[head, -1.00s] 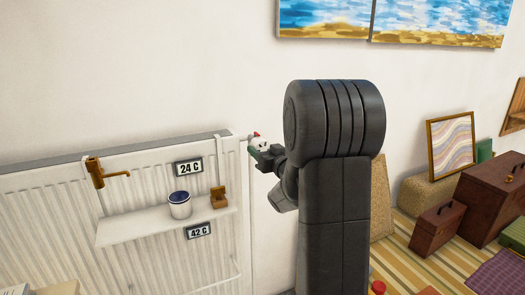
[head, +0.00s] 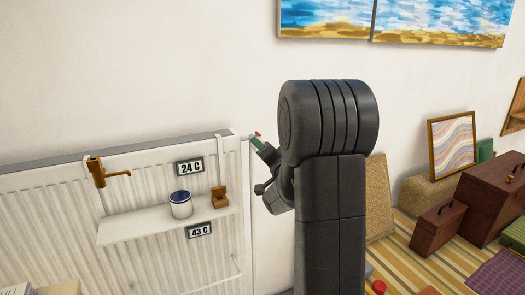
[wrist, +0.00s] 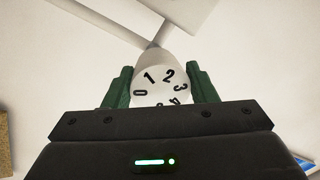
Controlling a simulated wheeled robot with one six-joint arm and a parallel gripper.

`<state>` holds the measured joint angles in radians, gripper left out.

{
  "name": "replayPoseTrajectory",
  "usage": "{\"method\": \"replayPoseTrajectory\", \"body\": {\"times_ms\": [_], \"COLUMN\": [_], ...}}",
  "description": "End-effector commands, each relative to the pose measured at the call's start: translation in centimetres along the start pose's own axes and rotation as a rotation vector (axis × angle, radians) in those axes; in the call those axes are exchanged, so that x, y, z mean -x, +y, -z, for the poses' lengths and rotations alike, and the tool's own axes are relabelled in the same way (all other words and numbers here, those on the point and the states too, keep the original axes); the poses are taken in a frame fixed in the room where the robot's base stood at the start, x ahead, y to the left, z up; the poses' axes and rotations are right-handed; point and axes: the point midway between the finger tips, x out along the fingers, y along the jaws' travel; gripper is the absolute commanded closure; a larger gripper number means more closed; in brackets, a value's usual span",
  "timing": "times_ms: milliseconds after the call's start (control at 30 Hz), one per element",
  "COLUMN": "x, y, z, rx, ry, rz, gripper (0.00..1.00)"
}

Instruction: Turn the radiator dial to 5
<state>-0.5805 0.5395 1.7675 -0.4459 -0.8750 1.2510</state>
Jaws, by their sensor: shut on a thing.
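The radiator dial (wrist: 160,83) is a white round knob with black numbers in the wrist view. The numbers 1 and 2 face up, 0 is at the left, 3 at the right and 4 lower right; 5 cannot be made out clearly. My gripper (wrist: 160,86) has its green fingers on either side of the dial, shut on it. In the head view my gripper (head: 258,143) is at the radiator's top right corner and hides most of the dial. A small red mark (head: 257,134) shows just above it.
Two displays read 24 C (head: 189,167) and 43 C (head: 199,230). Suitcases (head: 438,226) stand at the right.

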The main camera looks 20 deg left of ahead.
Motion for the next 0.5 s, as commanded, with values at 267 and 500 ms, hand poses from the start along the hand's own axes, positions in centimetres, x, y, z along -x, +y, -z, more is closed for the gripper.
{"method": "replayPoseTrajectory", "body": {"times_ms": [267, 500], "x": [0.06, 0.07], "y": [0.14, 0.17], "z": [-0.06, -0.08], "rx": [-0.085, -0.100], "ry": [0.008, 0.009], "rz": [-0.004, -0.005], "gripper": [0.71, 0.71]}}
